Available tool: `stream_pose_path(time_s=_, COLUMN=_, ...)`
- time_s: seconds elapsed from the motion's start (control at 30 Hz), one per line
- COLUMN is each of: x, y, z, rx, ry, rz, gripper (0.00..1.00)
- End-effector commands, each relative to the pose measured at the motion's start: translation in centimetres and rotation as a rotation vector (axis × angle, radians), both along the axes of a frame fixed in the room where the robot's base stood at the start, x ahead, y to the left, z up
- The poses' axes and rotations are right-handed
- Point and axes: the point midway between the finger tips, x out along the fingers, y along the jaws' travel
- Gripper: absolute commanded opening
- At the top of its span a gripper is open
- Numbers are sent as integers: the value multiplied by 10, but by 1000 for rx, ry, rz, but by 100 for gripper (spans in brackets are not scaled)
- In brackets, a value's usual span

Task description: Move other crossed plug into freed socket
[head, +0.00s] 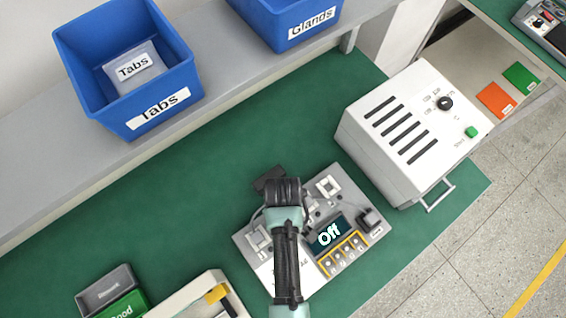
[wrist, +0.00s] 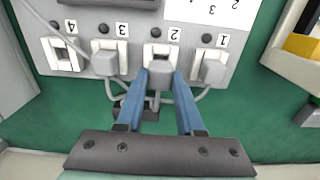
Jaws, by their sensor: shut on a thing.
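The tester unit (head: 262,272) lies on the green bench, its display (head: 328,233) reading "Off". In the wrist view its socket row is labelled 4, 3, 2, 1 from left to right. Socket 4 (wrist: 63,55) looks empty. A grey plug (wrist: 104,63) sits at socket 3 and another grey plug (wrist: 212,66) at socket 1. My gripper (wrist: 161,78) is shut on a grey plug (wrist: 159,76) at socket 2 (wrist: 160,53). Whether that plug is seated cannot be told. In the head view my arm hides the held plug.
Grey cables run close to the fingers. A white box with a knob (head: 400,130) stands right of the unit. Blue bins, one of Tabs (head: 180,95) and one of Glands (head: 290,38), stand on the shelf behind. Small bins (head: 118,295) stand at front left. The bench's left middle is clear.

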Motion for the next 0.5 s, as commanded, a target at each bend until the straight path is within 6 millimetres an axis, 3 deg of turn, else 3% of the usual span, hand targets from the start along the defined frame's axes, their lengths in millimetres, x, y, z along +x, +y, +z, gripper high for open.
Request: stream_pose_path(time_s=0.5, x=0, y=0, z=-2, rx=0, ry=0, rz=0, gripper=0)
